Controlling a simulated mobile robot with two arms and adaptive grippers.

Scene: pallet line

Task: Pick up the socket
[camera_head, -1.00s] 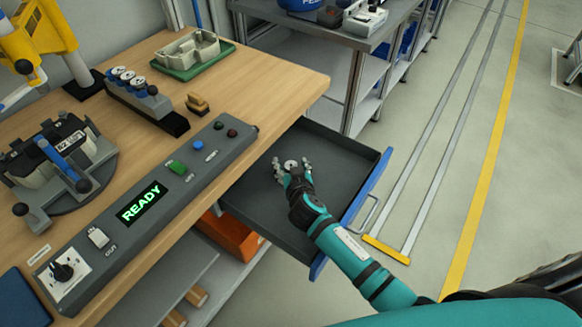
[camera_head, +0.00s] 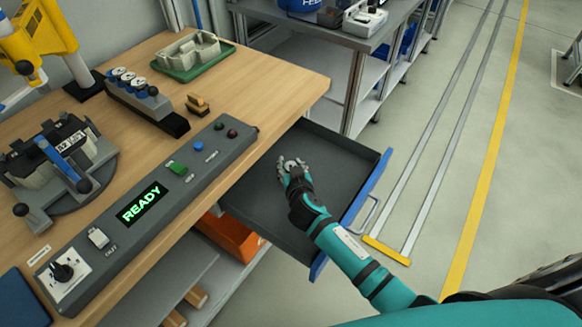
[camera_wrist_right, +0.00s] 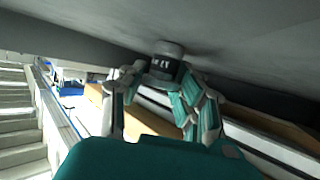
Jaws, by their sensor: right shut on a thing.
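The socket (camera_head: 291,164) is a small light metal piece inside the open grey drawer (camera_head: 330,165). In the right wrist view the socket (camera_wrist_right: 168,62) shows as a short cylinder with a dark marked band, between the fingers. My right gripper (camera_head: 290,166) reaches down into the drawer and is shut on the socket. It also shows in the right wrist view (camera_wrist_right: 162,75). The fingers hide part of the socket, and I cannot tell whether it touches the drawer floor. My left gripper is not in view.
The drawer has a blue front (camera_head: 366,200) with a metal handle. The wooden bench (camera_head: 270,75) and a grey control panel (camera_head: 150,205) reading READY stand to the left. An orange bin (camera_head: 230,238) sits below. The rest of the drawer floor is bare.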

